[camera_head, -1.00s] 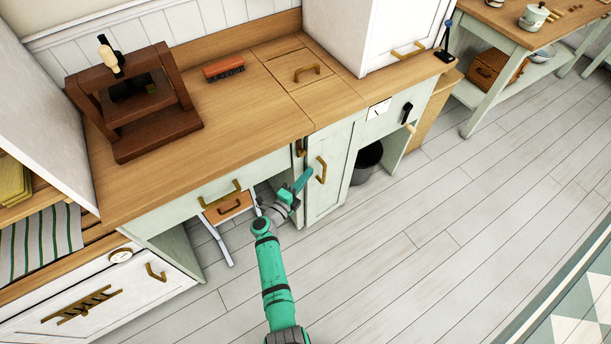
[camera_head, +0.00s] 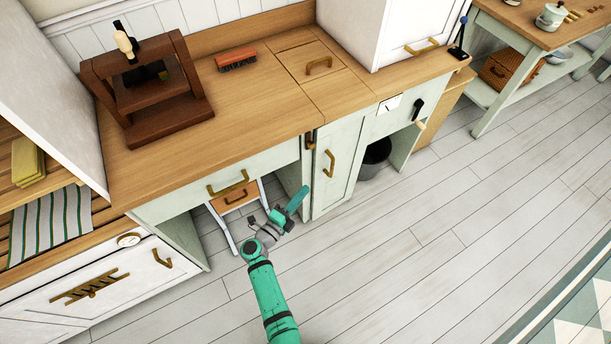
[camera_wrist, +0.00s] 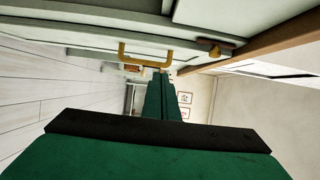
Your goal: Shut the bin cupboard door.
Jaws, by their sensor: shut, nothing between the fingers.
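The bin cupboard door (camera_head: 338,165) is a pale green panel with a brass handle (camera_head: 329,163), under the wooden counter. Its face looks close to flush with the cupboard front; I cannot tell if it is fully shut. My gripper (camera_head: 301,194) is shut and empty, in front of the cupboard, left of and below the handle and apart from it. In the wrist view, the green fingers (camera_wrist: 161,98) lie together, and the brass handle (camera_wrist: 145,55) shows beyond them on the panel. A small brown and brass fitting (camera_head: 310,141) sits at the door's upper left edge.
A drawer with a brass handle (camera_head: 228,183) and an open space with a small stool (camera_head: 236,196) are left of the door. A dark bin (camera_head: 376,155) stands in the open bay to the right. The plank floor (camera_head: 420,245) in front is clear.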

